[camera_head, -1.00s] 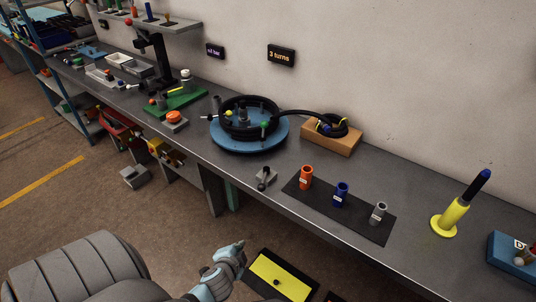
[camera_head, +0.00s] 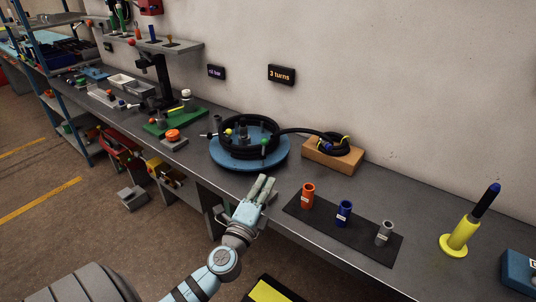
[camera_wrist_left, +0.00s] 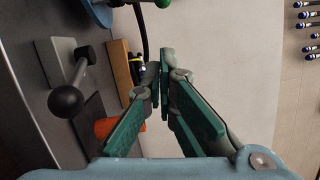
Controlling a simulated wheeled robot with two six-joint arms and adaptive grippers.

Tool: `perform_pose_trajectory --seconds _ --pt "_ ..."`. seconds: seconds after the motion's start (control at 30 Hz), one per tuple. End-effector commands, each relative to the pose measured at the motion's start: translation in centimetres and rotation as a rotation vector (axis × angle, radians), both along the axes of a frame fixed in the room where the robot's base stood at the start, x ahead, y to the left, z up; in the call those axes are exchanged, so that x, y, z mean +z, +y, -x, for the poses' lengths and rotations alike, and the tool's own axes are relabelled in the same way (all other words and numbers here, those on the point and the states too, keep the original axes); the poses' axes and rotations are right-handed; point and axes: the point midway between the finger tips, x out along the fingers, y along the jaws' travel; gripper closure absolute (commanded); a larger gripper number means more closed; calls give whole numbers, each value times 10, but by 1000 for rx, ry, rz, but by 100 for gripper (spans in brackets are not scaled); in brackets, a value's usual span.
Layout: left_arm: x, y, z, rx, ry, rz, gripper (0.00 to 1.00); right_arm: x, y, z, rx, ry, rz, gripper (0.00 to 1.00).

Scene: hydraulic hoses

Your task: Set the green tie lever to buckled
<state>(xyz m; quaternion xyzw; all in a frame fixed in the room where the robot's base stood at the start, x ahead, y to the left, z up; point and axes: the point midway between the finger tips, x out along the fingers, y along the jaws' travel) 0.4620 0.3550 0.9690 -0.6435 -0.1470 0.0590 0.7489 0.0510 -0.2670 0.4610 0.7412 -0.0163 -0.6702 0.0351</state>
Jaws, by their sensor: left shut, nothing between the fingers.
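A black hose coil (camera_head: 234,146) lies on a round blue turntable (camera_head: 223,161) on the bench. A green ball knob (camera_head: 264,141), likely the tie lever's, stands at the coil's front right. Its setting is too small to tell. A yellow knob (camera_head: 228,131) stands at the coil's far left. My left gripper (camera_head: 268,181) is shut and empty, in front of and below the turntable in the picture, apart from the green knob. In the left wrist view the gripper's fingers (camera_wrist_left: 160,72) meet, and the green knob (camera_wrist_left: 163,3) is cut off at the top edge. My right gripper is not in view.
A grey lever with a black ball (camera_wrist_left: 67,101) is left of my fingers in the wrist view. Orange (camera_head: 308,195), blue (camera_head: 344,212) and grey (camera_head: 384,232) cups stand on a dark mat. The hose runs to a wooden block (camera_head: 326,158) behind.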

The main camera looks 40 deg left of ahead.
Motion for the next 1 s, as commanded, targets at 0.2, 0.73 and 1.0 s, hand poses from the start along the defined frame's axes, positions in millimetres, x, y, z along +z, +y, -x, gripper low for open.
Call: perform_pose_trajectory --seconds 0.2,0.73,1.0 --pt "10 13 -45 1 -2 0 100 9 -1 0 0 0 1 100" --pt "19 55 -89 0 0 0 100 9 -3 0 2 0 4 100" --pt "19 57 -88 0 1 0 100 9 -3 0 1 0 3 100"
